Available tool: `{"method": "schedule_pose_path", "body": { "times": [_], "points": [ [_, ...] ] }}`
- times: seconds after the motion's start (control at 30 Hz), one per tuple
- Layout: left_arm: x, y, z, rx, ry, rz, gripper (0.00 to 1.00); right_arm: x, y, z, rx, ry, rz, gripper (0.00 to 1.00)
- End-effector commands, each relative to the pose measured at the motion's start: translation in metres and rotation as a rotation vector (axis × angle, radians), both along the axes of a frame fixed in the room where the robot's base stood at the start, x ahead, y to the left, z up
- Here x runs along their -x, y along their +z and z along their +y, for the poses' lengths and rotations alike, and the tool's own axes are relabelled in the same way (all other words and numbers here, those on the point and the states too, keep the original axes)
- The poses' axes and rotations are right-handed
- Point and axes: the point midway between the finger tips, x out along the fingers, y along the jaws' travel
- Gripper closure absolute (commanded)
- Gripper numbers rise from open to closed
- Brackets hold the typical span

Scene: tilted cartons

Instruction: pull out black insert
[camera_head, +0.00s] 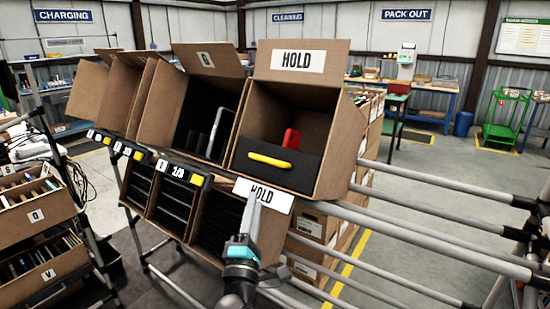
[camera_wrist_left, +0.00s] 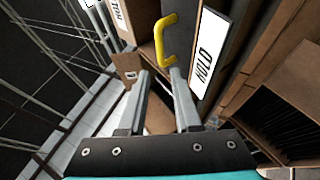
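The black insert (camera_head: 290,177) sits inside the tilted carton marked HOLD (camera_head: 338,130), with a yellow handle (camera_head: 269,160) across its front. A red item (camera_head: 290,138) stands up behind the insert's front. My left gripper (camera_head: 258,196) is below the handle, in front of the white HOLD label (camera_head: 278,197), and covers part of that label. In the left wrist view the two fingers (camera_wrist_left: 162,76) are apart with nothing between them. The yellow handle (camera_wrist_left: 160,42) lies just beyond the fingertips, not touching as far as I can see. My right gripper is not in view.
Another open carton (camera_head: 160,113) stands to the left of the HOLD carton. Below are lower cartons with black slats (camera_head: 176,203). Grey rack rails (camera_head: 430,232) run to the right. The floor beyond the rack at upper right is open.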

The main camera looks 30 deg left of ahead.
Motion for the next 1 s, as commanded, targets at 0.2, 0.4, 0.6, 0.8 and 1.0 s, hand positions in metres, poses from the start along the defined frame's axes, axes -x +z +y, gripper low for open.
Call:
{"method": "schedule_pose_path", "body": {
  "times": [0.2, 0.4, 0.6, 0.8, 1.0],
  "points": [
    [-0.029, 0.016, 0.011, -0.005, 0.000, -0.001, 0.68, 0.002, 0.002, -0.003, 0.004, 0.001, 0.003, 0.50],
    [-0.057, 0.030, 0.023, -0.006, 0.001, 0.001, 0.68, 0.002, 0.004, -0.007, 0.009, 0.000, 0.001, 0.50],
    [-0.085, 0.043, 0.034, -0.006, 0.001, 0.002, 0.68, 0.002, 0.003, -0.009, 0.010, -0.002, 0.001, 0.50],
    [-0.107, 0.053, 0.042, -0.007, -0.001, 0.004, 0.68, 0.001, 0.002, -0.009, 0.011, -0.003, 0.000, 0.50],
    [-0.118, 0.059, 0.047, -0.006, 0.000, 0.005, 0.68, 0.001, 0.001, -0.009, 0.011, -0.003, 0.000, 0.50]
  ]
}}
